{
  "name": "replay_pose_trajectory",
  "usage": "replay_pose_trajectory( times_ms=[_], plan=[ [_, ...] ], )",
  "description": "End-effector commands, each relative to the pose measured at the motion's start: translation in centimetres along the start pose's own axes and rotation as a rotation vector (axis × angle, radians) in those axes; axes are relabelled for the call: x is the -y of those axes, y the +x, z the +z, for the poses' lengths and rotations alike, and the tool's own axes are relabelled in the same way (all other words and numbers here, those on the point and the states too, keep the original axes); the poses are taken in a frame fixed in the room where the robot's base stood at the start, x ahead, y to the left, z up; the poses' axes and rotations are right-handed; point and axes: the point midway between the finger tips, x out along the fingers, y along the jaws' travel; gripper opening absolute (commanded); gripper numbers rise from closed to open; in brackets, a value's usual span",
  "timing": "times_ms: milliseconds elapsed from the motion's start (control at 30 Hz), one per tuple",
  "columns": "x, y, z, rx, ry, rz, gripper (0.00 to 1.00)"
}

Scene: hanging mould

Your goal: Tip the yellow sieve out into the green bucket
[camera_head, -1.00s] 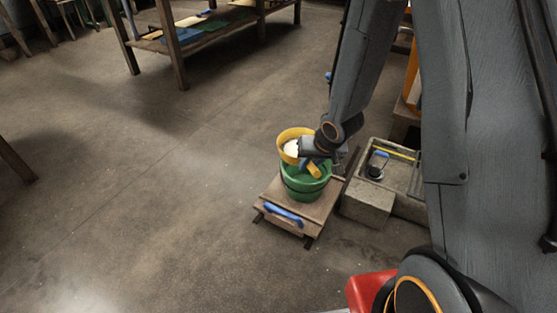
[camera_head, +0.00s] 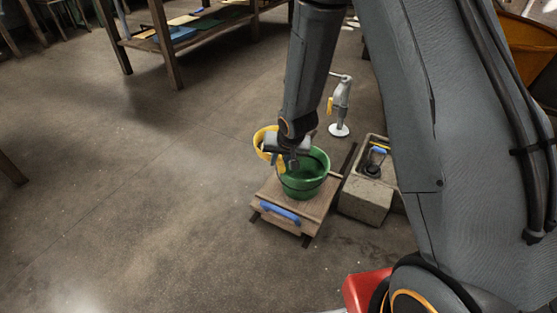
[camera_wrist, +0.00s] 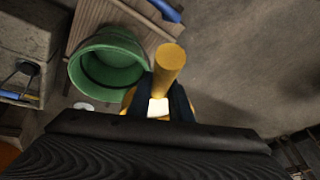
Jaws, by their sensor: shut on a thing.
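The yellow sieve (camera_head: 264,138) is in the air at the left side of the green bucket (camera_head: 304,181), its near part hidden behind my gripper (camera_head: 286,160). My gripper is shut on the sieve's thick yellow handle (camera_wrist: 168,65). The wrist view shows the dark fingers (camera_wrist: 160,102) on both sides of it, with a small pale patch between them that I cannot identify. The sieve's bowl is mostly hidden there. The bucket (camera_wrist: 106,60) stands upright with its mouth open to the left of the handle. I cannot make out what is in the sieve or the bucket.
The bucket stands on a low wooden stand (camera_head: 265,193) with a blue handle (camera_head: 280,212). A grey stone trough (camera_head: 366,200) holds a dark, blue-topped item to the right. A grey tool on a white base (camera_head: 339,130) stands behind. Floor at left is clear.

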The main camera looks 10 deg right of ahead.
Motion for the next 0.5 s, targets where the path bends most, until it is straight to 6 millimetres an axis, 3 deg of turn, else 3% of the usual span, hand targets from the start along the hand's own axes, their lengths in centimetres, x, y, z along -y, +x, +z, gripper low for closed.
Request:
replay_pose_trajectory(
  times_ms=[433, 500],
  plan=[
    [-0.6, 3.0, 1.1, 0.000, -0.001, 0.000, 0.00],
    [-0.6, 2.3, 0.9, -0.001, 0.004, -0.009, 0.00]
  ],
)
